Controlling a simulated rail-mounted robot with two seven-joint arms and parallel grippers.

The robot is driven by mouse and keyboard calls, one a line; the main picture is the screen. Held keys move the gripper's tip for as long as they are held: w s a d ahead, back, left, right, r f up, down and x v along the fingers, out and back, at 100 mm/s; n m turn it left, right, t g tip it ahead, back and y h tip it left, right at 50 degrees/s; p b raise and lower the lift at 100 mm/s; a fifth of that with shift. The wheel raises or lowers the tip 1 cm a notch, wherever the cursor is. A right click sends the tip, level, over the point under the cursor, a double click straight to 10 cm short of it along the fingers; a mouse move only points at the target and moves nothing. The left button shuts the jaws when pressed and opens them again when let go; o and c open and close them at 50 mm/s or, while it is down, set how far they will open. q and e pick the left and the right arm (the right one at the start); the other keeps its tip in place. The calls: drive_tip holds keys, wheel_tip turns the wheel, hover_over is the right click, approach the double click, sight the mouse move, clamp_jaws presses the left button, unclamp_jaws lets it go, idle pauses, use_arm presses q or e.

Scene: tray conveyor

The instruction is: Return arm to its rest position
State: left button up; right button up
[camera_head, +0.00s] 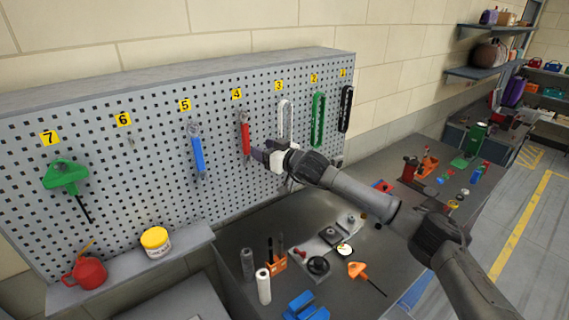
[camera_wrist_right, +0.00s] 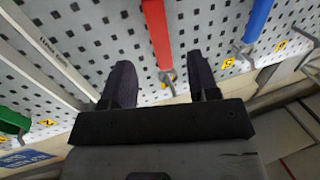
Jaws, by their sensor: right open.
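My right arm (camera_head: 365,197) reaches in from the lower right to the pegboard (camera_head: 225,170). Its gripper (camera_head: 264,152) is open, with its fingertips close to the board, just right of the red-handled tool (camera_head: 245,138) under label 4. In the right wrist view, the two dark fingers (camera_wrist_right: 163,78) are spread apart. The red handle (camera_wrist_right: 157,32) shows beyond and between them. I cannot tell whether a finger touches it, but the jaws are not closed on it. The tool hangs upright on the board. My left gripper is not in view.
A blue-handled tool (camera_head: 198,155) and a green T-handle tool (camera_head: 66,175) hang to the left. White (camera_head: 286,118), green (camera_head: 318,118) and black (camera_head: 346,106) tools hang to the right. Below, a workbench (camera_head: 235,238) holds several small items; a ledge carries a yellow tub (camera_head: 155,242) and red can (camera_head: 85,273).

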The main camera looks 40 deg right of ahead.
drive_tip(key=s+b, duration=0.3)
drive_tip(key=s, duration=0.4)
drive_tip(key=shift+s+d, duration=0.4)
drive_tip(key=shift+d, duration=0.05)
